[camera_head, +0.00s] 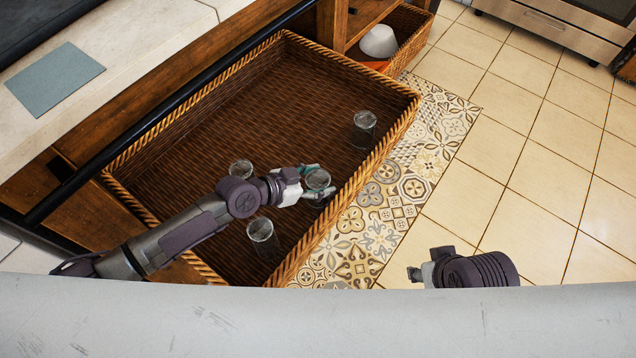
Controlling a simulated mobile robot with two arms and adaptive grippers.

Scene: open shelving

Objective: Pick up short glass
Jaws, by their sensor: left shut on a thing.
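My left gripper (312,186) reaches in from the left over a large wicker basket (190,150). It is shut on a short clear glass (318,179), near the basket's right side; the fingers partly cover the glass. Three other clear glasses are in the basket: one (364,128) toward the far right corner, one (241,169) just left of my gripper and partly behind my arm, and one (264,238) nearer to me, below my arm. My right gripper (413,274) is at the lower right, over the floor; its fingers are too small to read.
A second wicker basket (408,37) with a white bowl (379,41) is at the back. A counter with a grey-green mat (54,79) and a dark rail (160,120) lie to the left. A patterned rug (384,204) and open tiled floor (540,150) are at the right.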

